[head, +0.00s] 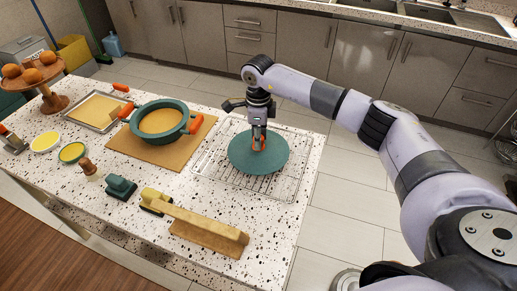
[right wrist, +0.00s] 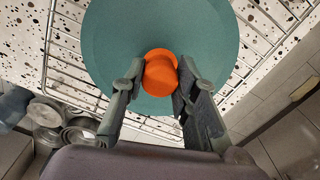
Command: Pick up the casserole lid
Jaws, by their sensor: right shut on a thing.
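The casserole lid (head: 243,160) is a round teal disc with an orange knob. It is over the wire rack (head: 219,186) on the speckled counter; I cannot tell whether it touches the rack. My right gripper (head: 259,146) comes down on it from above and is shut on the knob. In the right wrist view the fingers (right wrist: 160,82) stand on both sides of the orange knob (right wrist: 161,70), with the teal lid (right wrist: 110,45) behind. The teal casserole (head: 160,120) stands uncovered on a brown board left of the rack. My left gripper is not in view.
A tray (head: 98,111), small bowls (head: 72,153) and a wooden stand with oranges (head: 48,98) are at left. Floor is open right of the counter.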

